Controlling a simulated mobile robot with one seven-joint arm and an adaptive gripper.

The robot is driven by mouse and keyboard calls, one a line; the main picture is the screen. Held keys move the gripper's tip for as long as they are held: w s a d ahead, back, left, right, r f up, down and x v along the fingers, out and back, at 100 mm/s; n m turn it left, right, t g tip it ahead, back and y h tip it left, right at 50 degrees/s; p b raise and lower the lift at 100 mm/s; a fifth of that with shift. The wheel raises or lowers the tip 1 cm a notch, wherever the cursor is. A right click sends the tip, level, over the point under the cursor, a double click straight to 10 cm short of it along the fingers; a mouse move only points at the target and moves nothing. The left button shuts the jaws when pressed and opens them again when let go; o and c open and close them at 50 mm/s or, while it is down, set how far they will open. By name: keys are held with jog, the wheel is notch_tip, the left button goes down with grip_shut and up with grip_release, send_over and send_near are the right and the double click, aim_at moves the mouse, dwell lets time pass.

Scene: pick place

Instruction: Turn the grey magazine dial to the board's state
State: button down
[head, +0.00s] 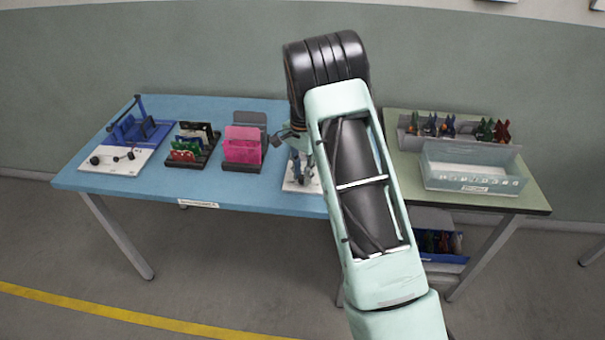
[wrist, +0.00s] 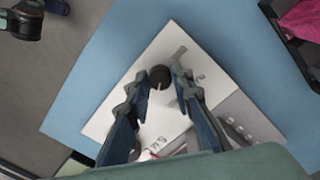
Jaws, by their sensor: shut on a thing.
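A white plate (wrist: 112,115) with dark printed marks lies on the blue table. A small dark round knob (wrist: 160,77), which looks like the dial, stands on the plate. My gripper (wrist: 161,80) is above the plate, with its two fingertips on either side of the knob, shut on it. The dial's pointer cannot be read clearly, and the lower marks on the plate are partly hidden by my fingers. In the head view the plate (head: 290,186) shows at the right of the blue table, and my arm covers much of it and of the dial.
The blue table (head: 250,200) also holds a pink holder (head: 243,146), a dark rack of coloured cards (head: 190,143) and a white board (head: 115,160) with a blue fixture (head: 137,131). On the green table at right stand a clear bin (head: 470,170) and a tool rack (head: 480,150).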

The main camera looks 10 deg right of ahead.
aim_at(302, 177)
jog(key=m, duration=0.5)
jog(key=shift+m+p, duration=0.4)
dwell(0.4)
jog(key=c, duration=1.7)
grip_release()
jog(key=shift+r, duration=0.15)
notch_tip(302, 177, up, 12)
jog(key=shift+f, duration=0.1)
